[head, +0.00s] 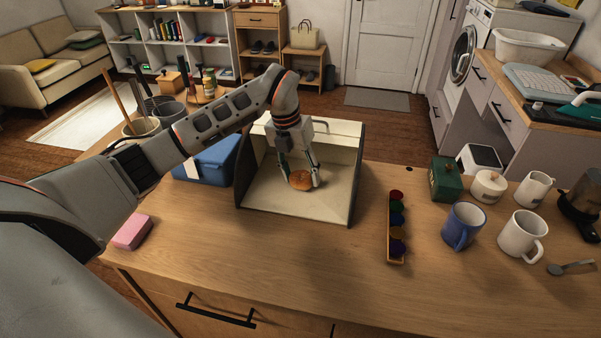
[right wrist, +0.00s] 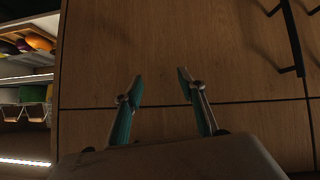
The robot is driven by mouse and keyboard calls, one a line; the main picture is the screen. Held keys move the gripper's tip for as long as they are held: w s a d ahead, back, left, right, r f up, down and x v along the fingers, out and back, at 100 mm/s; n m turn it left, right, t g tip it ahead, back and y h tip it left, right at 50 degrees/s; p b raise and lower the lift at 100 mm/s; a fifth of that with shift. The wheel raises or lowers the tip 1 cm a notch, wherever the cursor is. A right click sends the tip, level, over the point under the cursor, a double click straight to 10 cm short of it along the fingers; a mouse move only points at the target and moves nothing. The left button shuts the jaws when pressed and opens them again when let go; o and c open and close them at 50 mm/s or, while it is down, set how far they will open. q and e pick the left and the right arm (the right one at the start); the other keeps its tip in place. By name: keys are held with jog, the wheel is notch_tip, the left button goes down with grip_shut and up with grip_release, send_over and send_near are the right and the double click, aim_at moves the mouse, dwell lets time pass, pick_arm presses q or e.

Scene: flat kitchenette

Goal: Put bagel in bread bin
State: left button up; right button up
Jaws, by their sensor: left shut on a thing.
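The bread bin (head: 270,203) is an open-fronted box with a cream inside, on the wooden counter. The bagel (head: 300,180), round and orange-brown, is inside the bin at its floor, right of the middle. My left gripper (head: 300,179) reaches into the bin from above, its fingers on either side of the bagel and shut on it. Whether the bagel touches the bin floor is hard to tell. My right gripper (right wrist: 158,92) shows in the right wrist view, open and empty, in front of wooden cabinet fronts.
A blue box (head: 209,160) stands left of the bin. A capsule rack (head: 390,228), blue mug (head: 462,226), white mug (head: 522,235), and green tin (head: 446,179) stand to the right. A pink sponge (head: 132,232) lies at the left edge. The counter before the bin is clear.

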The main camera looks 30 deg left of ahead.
aim_at(292, 176)
pick_arm(q)
jog(key=shift+s+f, duration=0.1)
jog(key=shift+f, duration=0.15)
jog(key=o, duration=0.6)
jog(key=shift+o, duration=0.2)
jog(key=shift+f, duration=0.1)
jog(key=shift+s, duration=0.1)
notch_tip(292, 176, up, 13)
jog(key=a+b, duration=0.1)
jog(key=shift+s+a, duration=0.4)
